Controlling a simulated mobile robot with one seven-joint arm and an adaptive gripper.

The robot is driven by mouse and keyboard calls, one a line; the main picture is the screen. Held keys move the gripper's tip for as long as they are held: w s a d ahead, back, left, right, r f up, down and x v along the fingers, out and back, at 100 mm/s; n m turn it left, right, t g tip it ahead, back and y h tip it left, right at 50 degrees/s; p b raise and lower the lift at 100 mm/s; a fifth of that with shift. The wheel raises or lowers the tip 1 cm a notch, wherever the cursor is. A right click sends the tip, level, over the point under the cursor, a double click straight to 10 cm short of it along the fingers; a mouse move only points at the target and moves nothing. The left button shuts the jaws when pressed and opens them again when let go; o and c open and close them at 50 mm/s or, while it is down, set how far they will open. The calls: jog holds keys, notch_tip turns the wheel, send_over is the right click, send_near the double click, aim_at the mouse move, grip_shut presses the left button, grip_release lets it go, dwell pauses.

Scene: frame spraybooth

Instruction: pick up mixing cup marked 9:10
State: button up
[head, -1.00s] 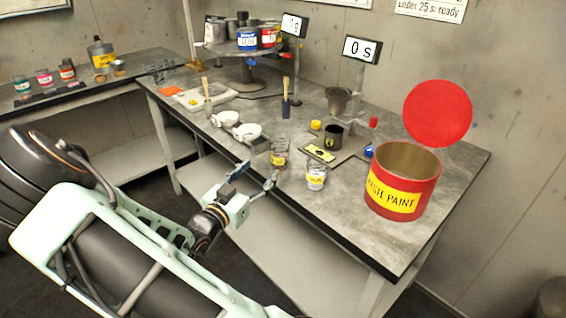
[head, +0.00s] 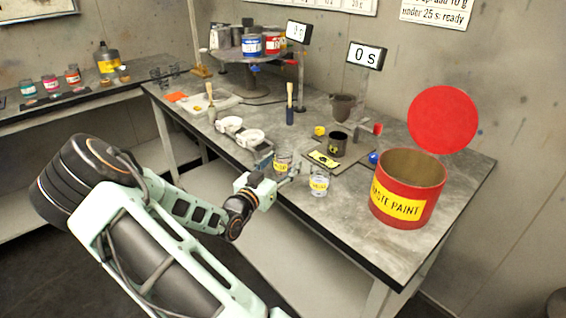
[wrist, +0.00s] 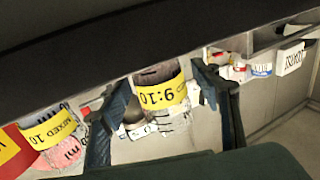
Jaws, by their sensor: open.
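The mixing cup marked 9:10 (wrist: 166,92) is a clear cup with a yellow band, its label upside down in the wrist view. In the head view, the cup between my fingers (head: 283,161) stands upright near the front edge of the grey bench (head: 415,262). My gripper (head: 281,166) is open at the front of the bench, with one finger on each side of this cup. In the wrist view, my gripper's blue-grey fingers (wrist: 162,100) flank the cup with some space visible. I cannot tell whether either finger touches it.
Another yellow-labelled cup (head: 318,184) stands close to the right of my gripper. The red waste paint bucket (head: 433,200) is farther right. The bench's front right is bare.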

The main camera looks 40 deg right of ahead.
aim_at(278, 156)
jog(key=shift+w+d, duration=0.1)
jog(key=shift+d, duration=0.1)
jog(key=c, duration=1.3)
jog(key=shift+r, duration=0.1)
jog(key=shift+r+p, duration=0.45)
jog(key=shift+r, duration=0.15)
notch_tip(278, 156, up, 2)
jog(key=shift+r+p, duration=0.25)
jog(key=shift+p, duration=0.55)
jog(key=s+r+p, duration=0.2)
jog(key=s+r, duration=0.1)
jog(key=s, duration=0.1)
jog(key=s+r+p, duration=0.3)
jog(key=s, duration=0.2)
jog(key=s+d+r+p, duration=0.1)
jog(key=s+r+p, duration=0.2)
jog(key=s, duration=0.2)
